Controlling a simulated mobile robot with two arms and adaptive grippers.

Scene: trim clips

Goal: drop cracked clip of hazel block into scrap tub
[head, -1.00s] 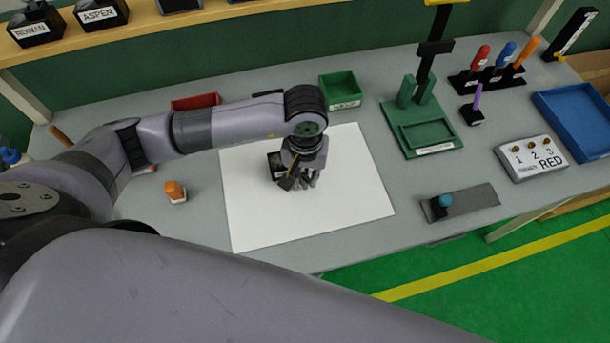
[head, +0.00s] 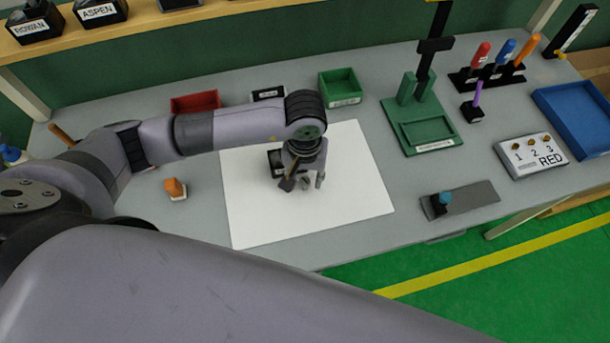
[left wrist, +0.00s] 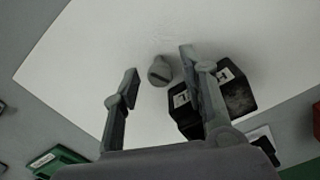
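My left gripper (head: 304,186) is over the white mat (head: 345,210), pointing down, with its fingers spread. In the left wrist view the open fingers (left wrist: 157,82) have a small grey rounded piece with a dark slot, likely the clip (left wrist: 160,71), between them, touching neither finger. A black block with white labels (left wrist: 240,96) lies beside it, partly behind the right-hand finger; it also shows in the head view (head: 274,160). I cannot read its name. A red tub (head: 195,103) and a green tub (head: 341,90) stand at the back; I cannot tell which is for scrap. My right gripper is out of view.
A black labelled item (head: 268,94) sits between the tubs. An orange-topped stamp-like object (head: 175,189) is left of the mat. A green stand (head: 422,130), a tool rack (head: 490,78), a white button box (head: 531,156) and a blue tray (head: 578,118) are to the right.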

